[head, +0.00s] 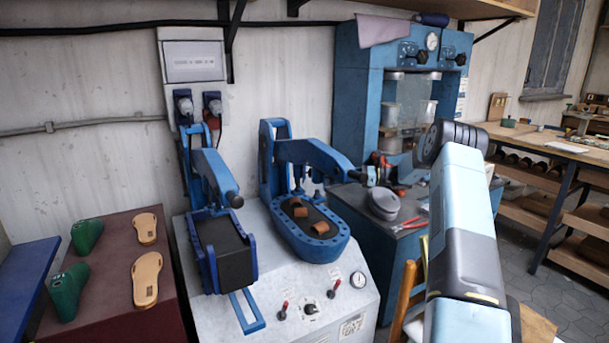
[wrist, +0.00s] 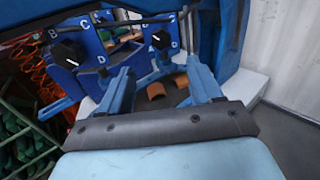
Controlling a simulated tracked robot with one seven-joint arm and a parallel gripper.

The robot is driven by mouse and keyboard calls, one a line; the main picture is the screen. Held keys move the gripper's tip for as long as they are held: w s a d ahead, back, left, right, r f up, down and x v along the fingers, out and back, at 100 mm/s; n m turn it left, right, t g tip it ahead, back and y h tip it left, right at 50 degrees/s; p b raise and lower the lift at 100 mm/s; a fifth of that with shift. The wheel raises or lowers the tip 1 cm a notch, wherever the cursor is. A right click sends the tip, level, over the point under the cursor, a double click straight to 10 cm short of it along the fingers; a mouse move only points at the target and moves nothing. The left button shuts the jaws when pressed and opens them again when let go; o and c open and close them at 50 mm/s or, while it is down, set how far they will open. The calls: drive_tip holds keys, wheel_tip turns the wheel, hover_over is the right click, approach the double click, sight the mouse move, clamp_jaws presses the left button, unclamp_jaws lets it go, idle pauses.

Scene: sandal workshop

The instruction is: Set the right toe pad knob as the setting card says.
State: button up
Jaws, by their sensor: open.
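In the wrist view two black knobs sit on blue plates with white letters. The left knob (wrist: 69,51) has B, C and D around it; the right knob (wrist: 160,39) also has letters around it. Small pale marks show on both, but I cannot read their settings surely. My gripper (wrist: 161,82) is open and empty, its two blue fingers apart, with the knobs beyond them. In the head view my arm is at the right and its gripper is not visible. I cannot tell which knob is the right toe pad's, and no readable setting card shows.
A blue press with two stations (head: 320,250) stands on a grey base (head: 270,325); brown pieces (head: 295,208) lie in the right station. A maroon table (head: 110,300) holds green lasts (head: 68,290) and tan soles (head: 146,280). A blue cabinet (head: 350,100) stands behind.

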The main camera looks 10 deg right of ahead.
sight(310, 172)
drive_tip(key=x, duration=1.4)
drive_tip(key=shift+w+d+f, duration=0.1)
drive_tip(key=shift+c, duration=0.2)
drive_tip(key=c, duration=1)
